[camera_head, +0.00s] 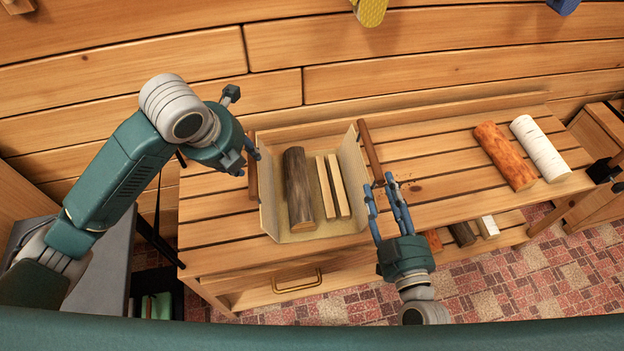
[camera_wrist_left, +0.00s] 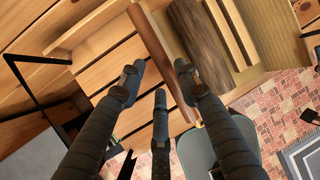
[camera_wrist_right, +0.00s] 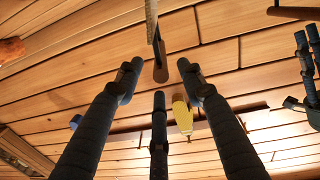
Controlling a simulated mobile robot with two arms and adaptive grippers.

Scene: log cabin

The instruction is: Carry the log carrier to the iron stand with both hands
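The log carrier (camera_head: 268,215), a tan sling with two wooden handles, lies spread on a slatted bench. It holds a dark bark log (camera_head: 299,190) and two pale split sticks (camera_head: 333,187). My left gripper (camera_head: 243,160) is at its left handle (camera_head: 252,181); in the left wrist view the fingers (camera_wrist_left: 160,85) are spread, with the handle (camera_wrist_left: 160,55) close by the right finger. My right gripper (camera_head: 385,192) is open at the near end of the right handle (camera_head: 369,150). In the right wrist view the handle end (camera_wrist_right: 160,68) shows between the spread fingertips (camera_wrist_right: 160,75). I cannot surely identify the iron stand.
The bench (camera_head: 430,175) has bare slats right of the carrier. An orange-brown log (camera_head: 505,156) and a white birch log (camera_head: 540,148) lie at its right end. More pieces sit on a lower shelf (camera_head: 515,238). A plank wall (camera_head: 400,80) stands behind; patterned floor (camera_head: 490,290) lies in front.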

